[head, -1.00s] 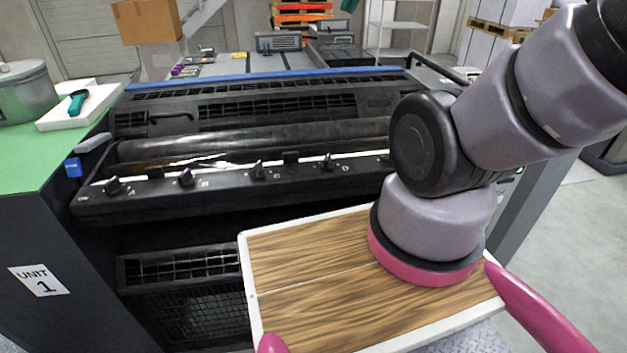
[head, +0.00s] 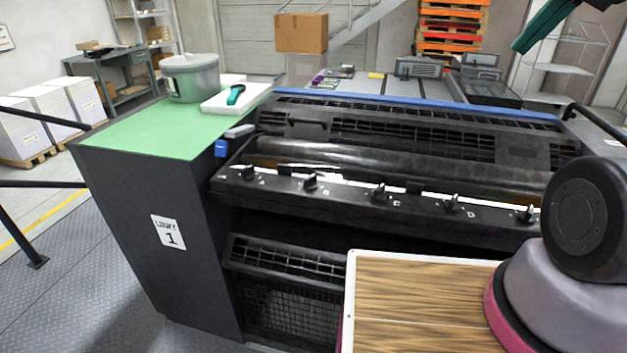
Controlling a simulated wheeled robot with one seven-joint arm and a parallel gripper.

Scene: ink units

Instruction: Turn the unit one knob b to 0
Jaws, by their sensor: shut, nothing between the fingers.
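Unit one is the dark press with a "UNIT 1" label (head: 169,232) on its side panel. Knob b (head: 311,181) is the second black knob from the left on its front rail, with the letter B to its right. Its white-tipped pointer seems to stand roughly upright; the exact setting is too small to read. My gripper (head: 545,25) shows only in part at the top right edge, with teal fingers shut and empty. It is high above the press, well right of knob b and apart from it.
Knob A (head: 249,172) is left of knob b; knobs C (head: 379,191), D (head: 452,202) and E (head: 526,214) are to its right. A green-topped cabinet (head: 150,138) holds a pot (head: 191,76) and a white tray (head: 213,104).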

